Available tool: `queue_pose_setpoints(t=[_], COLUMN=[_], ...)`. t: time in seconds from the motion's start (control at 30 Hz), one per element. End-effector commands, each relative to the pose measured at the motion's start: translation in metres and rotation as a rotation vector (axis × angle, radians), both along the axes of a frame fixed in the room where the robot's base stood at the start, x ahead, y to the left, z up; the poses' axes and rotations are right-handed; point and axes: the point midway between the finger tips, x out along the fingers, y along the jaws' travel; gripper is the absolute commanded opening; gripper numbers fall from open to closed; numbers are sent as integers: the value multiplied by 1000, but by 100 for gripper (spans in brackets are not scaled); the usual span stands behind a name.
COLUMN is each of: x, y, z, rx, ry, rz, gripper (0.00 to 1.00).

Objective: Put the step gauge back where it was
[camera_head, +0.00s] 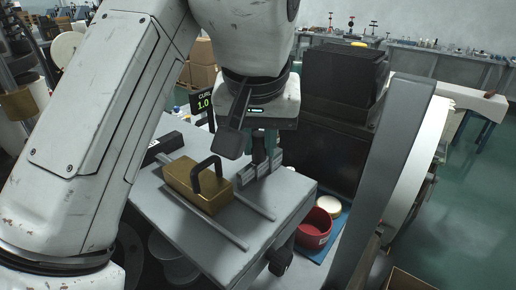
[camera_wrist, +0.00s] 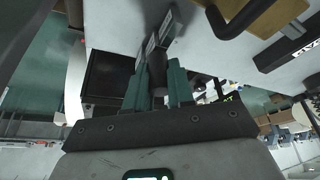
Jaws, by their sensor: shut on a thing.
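The step gauge (camera_head: 247,174) is a row of small grey blocks with pale labels on their faces. It is low at the back right part of the grey table (camera_head: 232,232); I cannot tell whether it rests on the top. My gripper (camera_head: 265,147) is above it, pointing down, with its teal fingers shut on its dark upper part. In the wrist view my gripper (camera_wrist: 160,84) has both fingers around that dark part, and the grey blocks of the step gauge (camera_wrist: 160,32) show beyond the tips.
A brass block (camera_head: 198,194) with a black handle sits beside the gauge, between two grey rails (camera_head: 212,222). A black bar (camera_head: 163,147) lies at the table's left back edge. A red bowl (camera_head: 314,229) stands to the right on a blue mat. A dark display stands behind.

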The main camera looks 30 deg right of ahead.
Motion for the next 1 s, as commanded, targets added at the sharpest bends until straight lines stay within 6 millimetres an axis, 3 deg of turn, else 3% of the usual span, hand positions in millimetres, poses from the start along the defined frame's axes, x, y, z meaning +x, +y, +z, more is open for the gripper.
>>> queue_pose_setpoints(t=[0.33, 0.37, 0.6, 1.0], x=[0, 0, 0, -1], y=[0, 0, 0, 0], z=[-2, -2, -1, 5], rx=[-2, -1, -1, -1], ry=[-1, -1, -1, -1], rz=[0, 0, 0, 0], gripper=[0, 25, 48, 48])
